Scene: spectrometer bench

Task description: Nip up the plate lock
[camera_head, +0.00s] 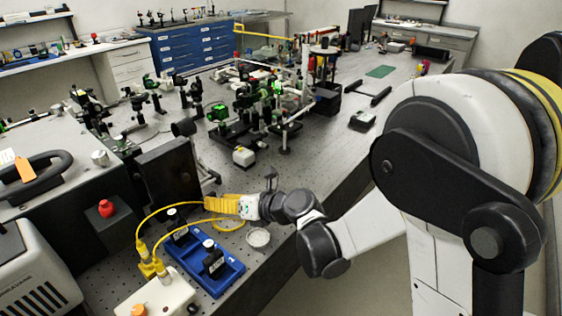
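I cannot tell for sure which thing is the plate lock; no part is clearly readable as one. My gripper (222,205) is at the end of my arm, left of the wrist, low over the bench near a black upright panel (173,178). Its yellow end points left, and its fingers are too small to tell apart. I see nothing clearly held in it. Below it, a blue tray (190,265) holds two black labelled pieces with pale knobs, a nearer one (213,262) and a farther one (176,222). A small white round dish (258,238) lies right of the tray.
A yellow cable (150,217) arcs from connectors beside the tray towards my gripper. A black box with a red knob (106,208) stands to the left. Several optics mounts (245,100) crowd the bench behind. The perforated bench top (318,165) is fairly clear right of my gripper.

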